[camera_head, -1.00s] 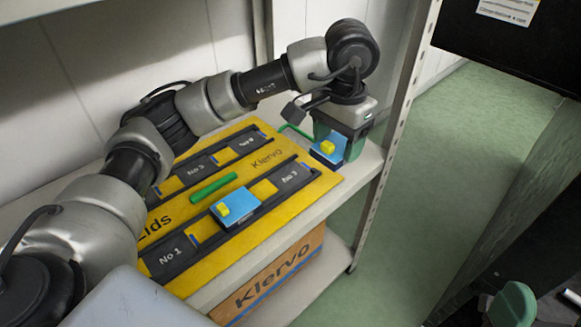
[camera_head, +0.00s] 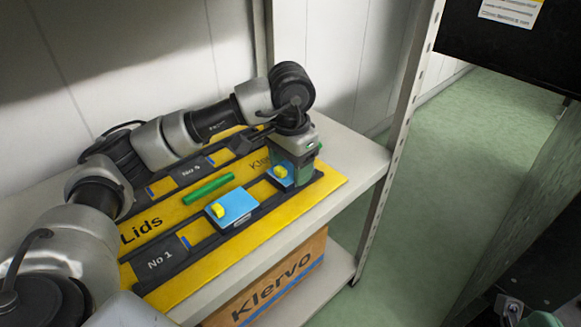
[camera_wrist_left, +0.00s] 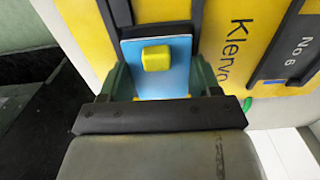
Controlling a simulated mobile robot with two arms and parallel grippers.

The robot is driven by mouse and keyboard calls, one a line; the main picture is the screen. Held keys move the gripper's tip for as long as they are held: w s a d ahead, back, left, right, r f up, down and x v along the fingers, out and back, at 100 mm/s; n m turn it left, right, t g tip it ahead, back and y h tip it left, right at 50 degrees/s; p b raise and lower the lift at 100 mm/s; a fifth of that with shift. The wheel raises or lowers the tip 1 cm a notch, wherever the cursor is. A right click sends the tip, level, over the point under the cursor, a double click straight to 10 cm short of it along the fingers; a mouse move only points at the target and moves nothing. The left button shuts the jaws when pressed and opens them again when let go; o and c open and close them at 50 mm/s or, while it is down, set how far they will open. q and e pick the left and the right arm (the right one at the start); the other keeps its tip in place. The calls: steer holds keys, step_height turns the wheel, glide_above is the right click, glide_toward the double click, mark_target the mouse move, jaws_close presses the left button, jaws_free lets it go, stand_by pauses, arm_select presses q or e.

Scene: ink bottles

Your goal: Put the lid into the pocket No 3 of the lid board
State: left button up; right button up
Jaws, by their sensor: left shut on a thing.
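My left gripper (camera_head: 292,178) is shut on a blue lid (camera_head: 279,172) with a yellow knob. It holds the lid over the right end of the front black rail of the yellow lid board (camera_head: 325,186), and hides the No 3 label area. I cannot tell whether the lid touches the board. The left wrist view shows the held lid (camera_wrist_left: 178,82) between the green fingers, against the rail. Another blue lid with a yellow knob (camera_head: 236,206) sits in the middle of the front rail, right of the No 1 pocket (camera_head: 160,260).
A green bar (camera_head: 208,189) lies between the two rails of the board. The back rail carries the No 5 pocket (camera_head: 190,172). A shelf post (camera_head: 400,130) stands to the right. A Klervo box (camera_head: 270,285) is on the shelf below. A green part at bottom right may be my right gripper.

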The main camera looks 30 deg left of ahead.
arm_select(q)
steer(key=shift+r, duration=0.1)
steer(key=shift+f, duration=0.2)
steer(key=o, duration=0.9)
steer(key=shift+r, duration=0.1)
